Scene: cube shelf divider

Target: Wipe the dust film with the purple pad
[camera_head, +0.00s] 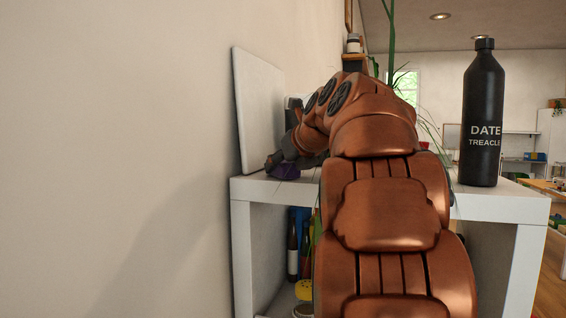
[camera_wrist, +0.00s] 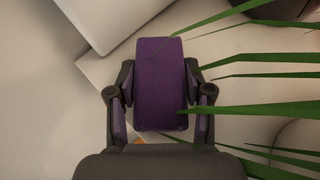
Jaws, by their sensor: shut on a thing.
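My gripper (camera_wrist: 160,92) is shut on the purple pad (camera_wrist: 160,70), with one finger at each side of it in the wrist view. In the head view the purple pad (camera_head: 285,171) shows small and dark just above the left part of the white shelf top (camera_head: 258,188), at the end of my arm. I cannot tell whether the pad touches the top. I cannot make out a dust film in either view.
A white panel (camera_head: 257,110) leans against the left wall. A black date treacle bottle (camera_head: 483,120) stands at the right of the shelf top. Long green leaves (camera_wrist: 265,108) reach close to my gripper's right side. Bottles (camera_head: 294,250) stand in the shelf below.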

